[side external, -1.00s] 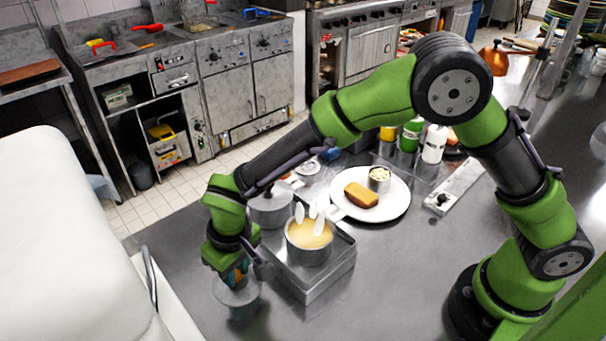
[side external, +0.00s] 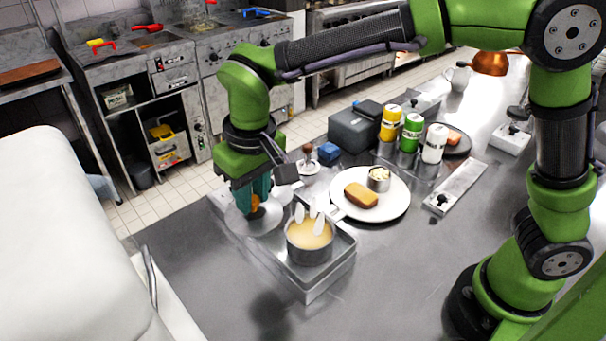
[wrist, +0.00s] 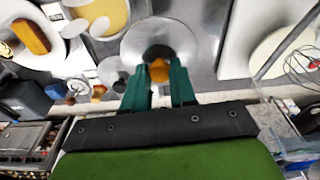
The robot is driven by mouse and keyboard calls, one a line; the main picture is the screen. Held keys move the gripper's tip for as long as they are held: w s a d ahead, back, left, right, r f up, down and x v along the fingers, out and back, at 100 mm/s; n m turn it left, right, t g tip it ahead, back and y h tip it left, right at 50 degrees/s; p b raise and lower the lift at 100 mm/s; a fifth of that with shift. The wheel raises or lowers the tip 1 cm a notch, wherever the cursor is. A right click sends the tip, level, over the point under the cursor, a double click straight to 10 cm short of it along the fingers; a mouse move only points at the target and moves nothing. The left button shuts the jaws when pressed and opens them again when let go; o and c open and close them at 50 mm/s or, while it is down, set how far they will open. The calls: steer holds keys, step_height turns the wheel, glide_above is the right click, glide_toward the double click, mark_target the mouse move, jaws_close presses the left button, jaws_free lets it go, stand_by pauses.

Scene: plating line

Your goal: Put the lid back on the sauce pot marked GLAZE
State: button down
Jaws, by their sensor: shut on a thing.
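My gripper (side external: 254,200) is shut on the orange knob (wrist: 158,70) of a round, shiny lid (side external: 258,224), which it holds at the rear-left end of the metal tray (side external: 333,276). The lid also shows in the wrist view (wrist: 160,38), just past my fingertips. An open pot of pale yellow sauce (side external: 309,238) stands in the tray, right of the lid, with white spoon-like shapes at its rim; its sauce shows in the wrist view (wrist: 104,14). The lid and gripper hide the grey pot seen earlier behind the sauce pot. I cannot read a GLAZE mark.
A white plate (side external: 398,203) holds a brown loaf (side external: 361,195) and a small metal cup (side external: 379,179). Yellow, green and white bottles (side external: 412,132) stand behind it. A dark box (side external: 353,130) and a blue block (side external: 328,151) are nearby. The counter in front of the tray is clear.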

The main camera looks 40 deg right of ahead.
steer(key=s+d+r+m, duration=0.25)
steer(key=s+d, duration=0.25)
steer(key=d, duration=0.3)
steer(key=shift+m, duration=0.25)
steer(key=shift+s+f, duration=0.1)
steer(key=shift+f, duration=3.55)
steer(key=shift+f, duration=0.15)
steer(key=shift+c, duration=1.8)
jaws_free()
step_height(320, 180, up, 7)
